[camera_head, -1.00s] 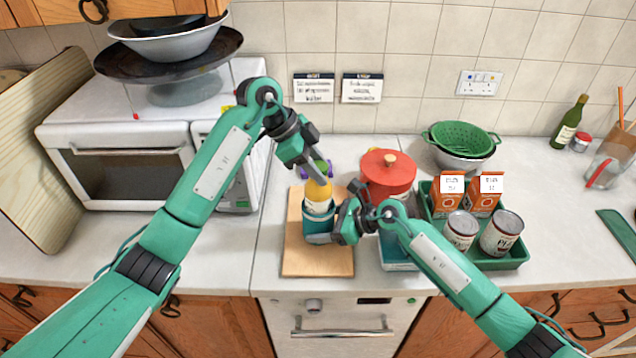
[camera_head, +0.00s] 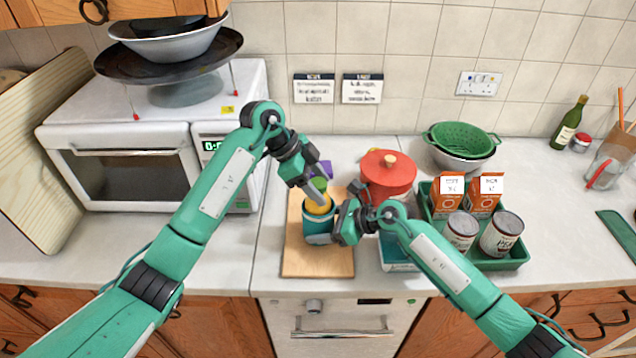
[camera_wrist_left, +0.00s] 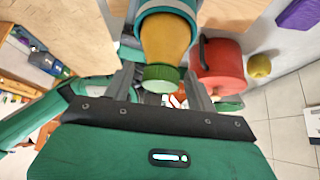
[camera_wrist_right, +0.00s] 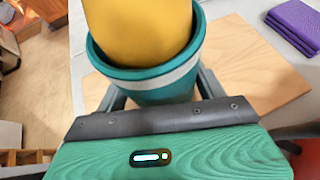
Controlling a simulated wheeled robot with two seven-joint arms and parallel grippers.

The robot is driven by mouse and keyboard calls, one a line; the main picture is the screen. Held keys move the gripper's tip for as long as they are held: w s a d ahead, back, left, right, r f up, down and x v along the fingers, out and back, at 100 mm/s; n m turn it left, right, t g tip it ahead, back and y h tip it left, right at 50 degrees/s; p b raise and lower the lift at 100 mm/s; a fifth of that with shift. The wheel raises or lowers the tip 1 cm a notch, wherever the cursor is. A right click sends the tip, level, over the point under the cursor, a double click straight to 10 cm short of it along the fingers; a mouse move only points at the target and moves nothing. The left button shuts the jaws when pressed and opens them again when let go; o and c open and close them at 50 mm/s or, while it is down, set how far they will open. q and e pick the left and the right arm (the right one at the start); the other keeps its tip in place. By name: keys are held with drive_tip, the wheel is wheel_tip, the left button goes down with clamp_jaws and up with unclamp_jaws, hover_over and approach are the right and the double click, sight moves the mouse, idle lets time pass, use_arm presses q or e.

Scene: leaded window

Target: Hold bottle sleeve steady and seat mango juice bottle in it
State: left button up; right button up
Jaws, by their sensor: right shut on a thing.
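The mango juice bottle (camera_head: 318,205), yellow with a green cap (camera_wrist_left: 162,78), stands inside the teal bottle sleeve (camera_head: 318,239) on a wooden board. Only its upper part shows above the sleeve rim. In the right wrist view the yellow bottle (camera_wrist_right: 140,28) sits within the sleeve's rim (camera_wrist_right: 148,78); its base is hidden. My right gripper (camera_head: 338,226) is shut on the sleeve from the right. My left gripper (camera_head: 317,189) is above, its open fingers on either side of the cap, with gaps visible in the left wrist view (camera_wrist_left: 162,88).
The wooden board (camera_head: 300,263) has bare space in front. A red pot (camera_head: 387,178) stands close behind on the right. A green tray (camera_head: 507,262) with cartons and cans is further right. Purple cloth (camera_wrist_right: 293,25) lies behind the board; the microwave (camera_head: 130,165) is left.

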use_arm(q)
drive_tip(key=shift+r, duration=0.1)
drive_tip(key=v, duration=1.2)
use_arm(e)
drive_tip(key=o, duration=0.8)
drive_tip(key=shift+o, duration=0.2)
